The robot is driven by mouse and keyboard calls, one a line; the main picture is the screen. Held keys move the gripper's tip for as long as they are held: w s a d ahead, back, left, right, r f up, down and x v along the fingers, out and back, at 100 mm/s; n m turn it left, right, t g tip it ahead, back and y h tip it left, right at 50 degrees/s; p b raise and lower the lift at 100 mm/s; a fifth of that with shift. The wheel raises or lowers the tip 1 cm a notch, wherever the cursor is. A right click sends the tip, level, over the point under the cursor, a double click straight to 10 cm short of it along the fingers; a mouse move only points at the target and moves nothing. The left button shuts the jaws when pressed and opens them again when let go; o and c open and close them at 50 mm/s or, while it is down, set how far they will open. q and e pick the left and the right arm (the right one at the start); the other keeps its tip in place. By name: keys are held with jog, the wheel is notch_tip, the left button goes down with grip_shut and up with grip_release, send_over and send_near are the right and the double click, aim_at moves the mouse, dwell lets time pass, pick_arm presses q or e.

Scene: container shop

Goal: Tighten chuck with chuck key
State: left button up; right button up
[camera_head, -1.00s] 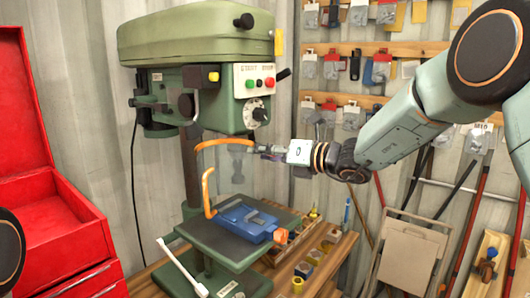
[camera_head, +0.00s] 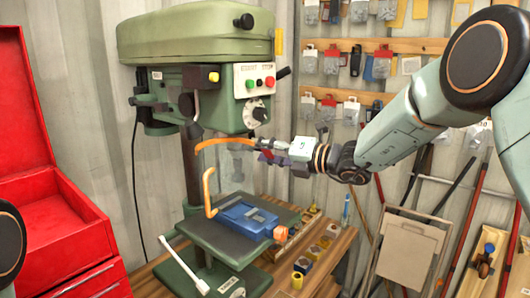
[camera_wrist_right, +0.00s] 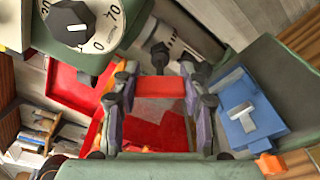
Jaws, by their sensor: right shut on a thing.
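The green drill press (camera_head: 195,32) stands upright, and its chuck is hard to make out behind its clear guard with the orange rim (camera_head: 224,141). My right gripper (camera_head: 266,150) is beside the guard, below the press head; it also shows in the right wrist view (camera_wrist_right: 160,88). It is shut on a short red-orange bar (camera_wrist_right: 160,86), which looks like the handle of the chuck key. A dark knobbed part (camera_wrist_right: 160,54) shows just beyond the bar. I cannot tell whether the key sits in the chuck. My left gripper is out of view.
A blue vise (camera_head: 247,217) lies on the press table (camera_head: 215,237), below my right gripper. A red toolbox (camera_head: 60,220) stands at the left. Small containers (camera_head: 303,265) sit on the wooden bench.

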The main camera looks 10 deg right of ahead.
jog(key=shift+r+m, duration=0.15)
jog(key=shift+m, duration=0.35)
jog(key=shift+m+y, duration=0.3)
jog(key=shift+m, duration=1.1)
jog(key=shift+m, duration=1.2)
jog(key=shift+t, duration=0.3)
jog(key=shift+m, duration=0.3)
jog(key=m, duration=0.2)
jog(key=shift+m, duration=0.4)
jog(key=shift+y, duration=0.3)
